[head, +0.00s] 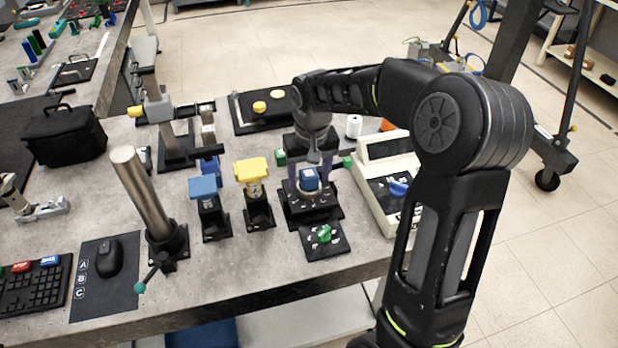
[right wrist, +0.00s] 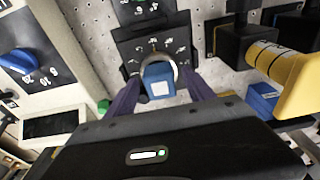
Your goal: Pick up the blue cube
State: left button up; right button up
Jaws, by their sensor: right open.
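The blue cube (head: 309,179) sits in a metal ring on a black dial base (head: 312,213), with a pale square on one face. It also shows in the right wrist view (right wrist: 158,82). My right gripper (head: 308,182) comes down over it from behind. In the right wrist view, its purple fingers (right wrist: 160,88) stand open on either side of the cube, with no clear contact seen. The cube's far side is partly hidden. My left gripper is not in view.
A blue-topped post (head: 203,188) and a yellow-topped post (head: 251,170) stand left of the base. A green-knobbed dial plate (head: 324,239) lies in front. A grey console with a blue knob (head: 398,187) stands close on the right. A tall metal cylinder (head: 148,193) stands farther left.

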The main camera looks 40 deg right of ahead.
grip_shut()
dwell(0.8)
